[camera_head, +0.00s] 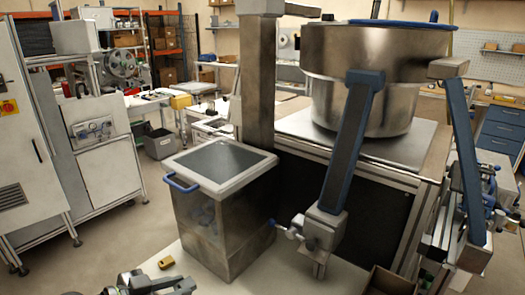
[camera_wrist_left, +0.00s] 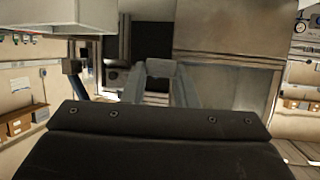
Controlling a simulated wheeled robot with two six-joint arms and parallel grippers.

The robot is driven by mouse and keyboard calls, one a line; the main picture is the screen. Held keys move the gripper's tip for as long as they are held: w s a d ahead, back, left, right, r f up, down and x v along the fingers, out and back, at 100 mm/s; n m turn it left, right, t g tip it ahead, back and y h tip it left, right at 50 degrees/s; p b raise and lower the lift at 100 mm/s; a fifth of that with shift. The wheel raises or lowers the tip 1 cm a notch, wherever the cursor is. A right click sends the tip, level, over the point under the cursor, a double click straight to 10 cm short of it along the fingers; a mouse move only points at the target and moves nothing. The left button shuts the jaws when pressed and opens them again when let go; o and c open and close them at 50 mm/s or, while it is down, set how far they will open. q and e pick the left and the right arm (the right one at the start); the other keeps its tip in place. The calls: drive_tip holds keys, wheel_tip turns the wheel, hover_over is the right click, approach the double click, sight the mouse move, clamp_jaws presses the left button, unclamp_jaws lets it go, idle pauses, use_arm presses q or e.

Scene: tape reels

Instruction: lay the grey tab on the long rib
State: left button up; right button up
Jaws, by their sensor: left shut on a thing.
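My left gripper (camera_head: 152,284) is partly in view at the bottom left edge of the head view, low over a pale surface. In the left wrist view its two grey fingers (camera_wrist_left: 164,88) reach forward from a dark body and are shut on a small grey piece (camera_wrist_left: 160,68), which looks like the grey tab. The piece sits at the fingertips, and the fingers hide part of it. I cannot make out the long rib in either view. I cannot pick out my right gripper.
A metal box with a blue handle (camera_head: 220,215) stands behind. A large steel bowl (camera_head: 372,80) stands farther back. An open brown box (camera_head: 390,282) is at the bottom right.

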use_arm(q)
drive_tip(key=s+a+r+g, duration=0.1)
drive_tip(key=s+r, duration=0.1)
drive_tip(key=s, duration=0.4)
drive_tip(key=shift+m+h, duration=0.4)
idle(1.0)
drive_tip(key=d+r+m+g+h, duration=0.1)
drive_tip(key=d+r+m+g, duration=0.3)
drive_tip(key=d, duration=0.3)
drive_tip(key=d+r+m+g+h, duration=0.1)
drive_tip(key=d+r+m+g, duration=0.3)
drive_tip(key=d, duration=0.3)
drive_tip(key=s+a+r+n+t, duration=0.2)
drive_tip(key=a+r+n+t, duration=0.1)
drive_tip(key=a+r, duration=0.1)
drive_tip(key=shift+a, duration=0.3)
